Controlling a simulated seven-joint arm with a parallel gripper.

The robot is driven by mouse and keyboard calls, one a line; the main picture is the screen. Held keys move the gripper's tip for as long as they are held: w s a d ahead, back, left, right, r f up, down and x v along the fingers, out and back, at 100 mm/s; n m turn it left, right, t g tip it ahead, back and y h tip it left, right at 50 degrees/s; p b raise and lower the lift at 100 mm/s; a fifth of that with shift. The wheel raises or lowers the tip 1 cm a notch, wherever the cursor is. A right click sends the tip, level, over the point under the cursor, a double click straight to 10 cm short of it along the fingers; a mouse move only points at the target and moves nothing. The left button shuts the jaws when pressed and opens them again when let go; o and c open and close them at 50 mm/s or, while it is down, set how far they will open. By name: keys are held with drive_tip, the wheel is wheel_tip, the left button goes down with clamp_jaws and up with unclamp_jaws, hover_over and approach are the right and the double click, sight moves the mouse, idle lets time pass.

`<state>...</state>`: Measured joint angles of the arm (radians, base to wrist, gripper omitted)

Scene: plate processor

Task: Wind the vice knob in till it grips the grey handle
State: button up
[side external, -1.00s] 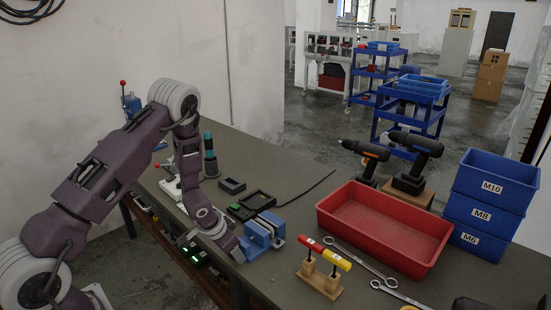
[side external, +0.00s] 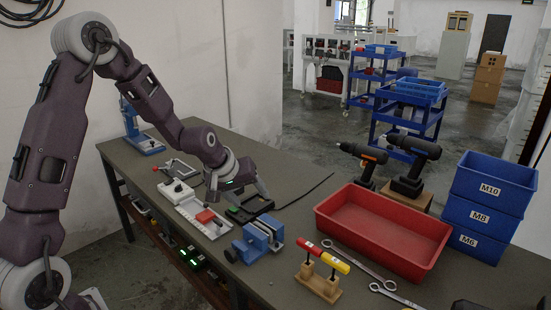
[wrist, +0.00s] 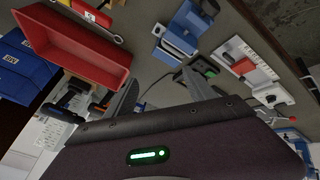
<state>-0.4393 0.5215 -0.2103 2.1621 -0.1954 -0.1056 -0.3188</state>
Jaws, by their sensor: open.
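The blue vice (side external: 258,240) stands on the bench near its front edge, left of the red tray. It also shows at the top of the wrist view (wrist: 180,42). A dark round end (side external: 231,256), possibly its knob, shows low on its left side. I cannot make out a grey handle between its jaws. My gripper (side external: 238,192) is open and empty, above the bench behind and left of the vice, apart from it. In the wrist view my gripper's two fingers (wrist: 160,76) are spread with nothing between them.
A white plate with a red block (side external: 205,216) lies left of the vice. A black frame (side external: 250,208) lies behind it. A wooden stand (side external: 318,284) with red and yellow handles, wrenches and a red tray (side external: 388,223) are to the right.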

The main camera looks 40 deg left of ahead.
drive_tip(key=w+d+r+n+t+h, duration=0.1)
drive_tip(key=w+d+r+n, duration=0.1)
drive_tip(key=d+r+n, duration=0.5)
wheel_tip(320, 180, up, 5)
drive_tip(key=shift+w+d+r+n+t+h, duration=0.2)
drive_tip(key=shift+n+t+h, duration=0.15)
drive_tip(key=shift+n, duration=0.25)
drive_tip(key=s+d+r+m+h, duration=0.1)
drive_tip(key=s+d+r+m, duration=0.3)
drive_tip(key=s, duration=0.4)
drive_tip(key=s+d+r+m+h, duration=0.1)
drive_tip(key=s+d+r+m, duration=0.25)
drive_tip(key=s+m, duration=0.3)
drive_tip(key=s+a+f+m+g+y, duration=0.1)
drive_tip(key=s+a+f+m, duration=0.1)
drive_tip(key=s, duration=0.7)
drive_tip(key=s+a+f+m+g+y, duration=0.1)
drive_tip(key=s+m, duration=0.4)
drive_tip(key=s, duration=0.5)
drive_tip(key=shift+a+f+g+y, duration=0.35)
drive_tip(key=shift+a+f, duration=0.05)
drive_tip(key=shift+f, duration=0.35)
